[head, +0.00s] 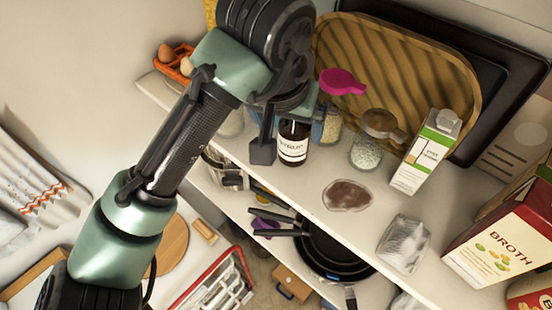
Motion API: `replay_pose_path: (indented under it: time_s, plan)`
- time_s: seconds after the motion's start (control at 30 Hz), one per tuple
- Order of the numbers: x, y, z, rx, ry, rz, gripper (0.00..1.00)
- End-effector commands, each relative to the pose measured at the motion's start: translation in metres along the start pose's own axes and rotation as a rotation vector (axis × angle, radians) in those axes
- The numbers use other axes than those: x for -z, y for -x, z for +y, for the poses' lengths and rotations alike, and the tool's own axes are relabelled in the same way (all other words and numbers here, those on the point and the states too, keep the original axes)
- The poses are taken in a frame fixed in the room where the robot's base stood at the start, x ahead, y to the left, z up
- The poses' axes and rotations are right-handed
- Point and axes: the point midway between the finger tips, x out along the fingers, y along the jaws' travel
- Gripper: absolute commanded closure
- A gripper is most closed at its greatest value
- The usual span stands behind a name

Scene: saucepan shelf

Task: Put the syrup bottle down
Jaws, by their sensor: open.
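The syrup bottle (293,142) is dark brown with a white label. It stands upright on the top shelf (300,184), its base apparently on the surface. My gripper (288,148) is open around or just in front of the bottle, reaching in from above. One dark finger shows clearly at the bottle's left; the other finger is hard to make out on the right side. The gripper hides the bottle's top.
A brown patch (347,195) lies in front. A crumpled clear item (403,244) and broth box (506,238) are farther right. Pans (335,250) sit below.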

Motion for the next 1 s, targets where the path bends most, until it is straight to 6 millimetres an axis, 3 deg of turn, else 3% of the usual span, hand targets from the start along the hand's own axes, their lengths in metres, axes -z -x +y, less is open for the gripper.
replay_pose_path:
  time_s: [0.2, 0.4, 1.0]
  plan:
    - [-0.038, 0.013, 0.000, 0.000, 0.000, 0.002, 0.04]
    - [-0.057, 0.023, 0.000, 0.001, 0.001, 0.001, 0.04]
    - [-0.061, 0.025, 0.000, 0.000, 0.000, 0.000, 0.04]
